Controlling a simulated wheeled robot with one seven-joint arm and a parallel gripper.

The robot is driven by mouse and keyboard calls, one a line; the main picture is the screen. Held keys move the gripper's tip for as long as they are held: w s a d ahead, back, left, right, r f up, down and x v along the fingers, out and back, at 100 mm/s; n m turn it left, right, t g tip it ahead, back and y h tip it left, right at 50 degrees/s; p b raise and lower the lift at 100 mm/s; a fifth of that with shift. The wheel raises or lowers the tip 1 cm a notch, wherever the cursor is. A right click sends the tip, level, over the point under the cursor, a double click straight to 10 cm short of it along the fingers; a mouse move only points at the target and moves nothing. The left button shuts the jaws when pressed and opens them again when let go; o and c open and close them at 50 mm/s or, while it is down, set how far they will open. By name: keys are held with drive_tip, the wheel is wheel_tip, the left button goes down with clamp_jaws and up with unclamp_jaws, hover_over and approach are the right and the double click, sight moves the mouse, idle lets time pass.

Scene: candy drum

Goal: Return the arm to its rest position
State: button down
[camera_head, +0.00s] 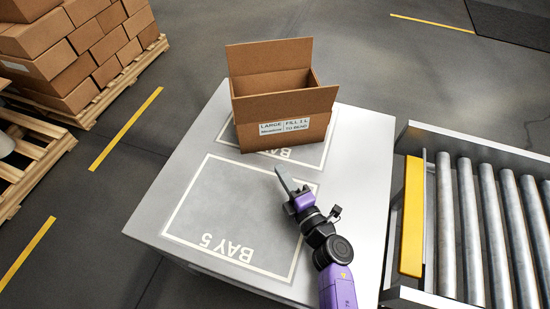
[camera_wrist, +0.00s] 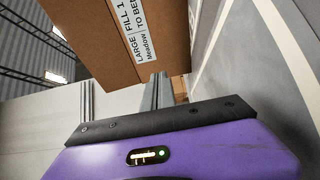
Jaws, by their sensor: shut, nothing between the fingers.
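My gripper (camera_head: 286,180) is shut and empty above the bench, over the right part of the marked BAY 5 square. My purple and black arm reaches up from the bottom right of the head view. In the wrist view the closed fingers (camera_wrist: 158,90) point toward the open cardboard box (camera_wrist: 130,40), whose printed label shows close by. In the head view the box (camera_head: 262,107) stands upright with raised flaps beyond my gripper, apart from it. The inside of the box is mostly hidden.
The grey bench (camera_head: 350,165) has a clear BAY 5 square (camera_head: 215,195). A roller conveyor (camera_head: 470,230) with a yellow side strip (camera_head: 413,217) stands at the right. Stacked cartons (camera_head: 75,45) on a pallet are at the upper left. Open floor lies left of the bench.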

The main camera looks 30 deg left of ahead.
drive_tip(key=shift+v, duration=1.3)
